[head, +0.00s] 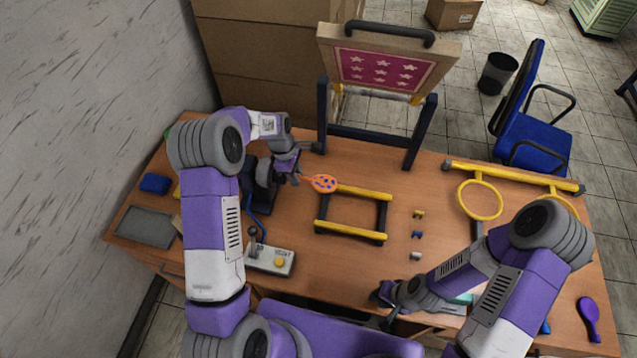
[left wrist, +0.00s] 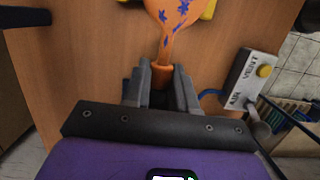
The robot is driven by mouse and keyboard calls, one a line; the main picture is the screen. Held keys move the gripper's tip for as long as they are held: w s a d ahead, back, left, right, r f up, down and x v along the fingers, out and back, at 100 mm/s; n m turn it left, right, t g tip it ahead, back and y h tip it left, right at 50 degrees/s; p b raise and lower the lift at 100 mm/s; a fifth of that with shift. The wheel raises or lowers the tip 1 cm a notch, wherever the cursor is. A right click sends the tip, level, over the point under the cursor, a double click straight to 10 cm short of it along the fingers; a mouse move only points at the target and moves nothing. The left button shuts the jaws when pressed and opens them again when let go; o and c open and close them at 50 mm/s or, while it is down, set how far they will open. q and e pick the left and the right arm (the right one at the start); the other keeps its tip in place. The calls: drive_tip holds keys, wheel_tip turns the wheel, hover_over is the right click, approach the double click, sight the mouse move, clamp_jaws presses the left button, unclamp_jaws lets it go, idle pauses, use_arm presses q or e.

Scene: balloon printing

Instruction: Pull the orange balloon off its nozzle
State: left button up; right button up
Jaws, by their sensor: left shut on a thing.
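The orange balloon (head: 324,183) has a dark blue pattern on it and sits just left of the yellow and dark frame on the table. My left gripper (head: 297,178) is at the balloon's neck. In the left wrist view the balloon (left wrist: 173,20) points away from me, and my left gripper (left wrist: 163,88) is shut on its neck. The nozzle is hidden, so I cannot tell whether the balloon still sits on it. My right gripper (head: 382,308) is low over the table's front edge; its fingers are too small to read.
A control box (head: 270,260) with a lever and a yellow button stands at the front left. A flat yellow and dark frame (head: 352,238) lies mid-table. A hinged screen (head: 382,70) stands behind it. A purple balloon (head: 588,318) lies at the right.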

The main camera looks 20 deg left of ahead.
use_arm(q)
drive_tip(key=shift+d, duration=0.15)
drive_tip(key=shift+d, duration=0.4)
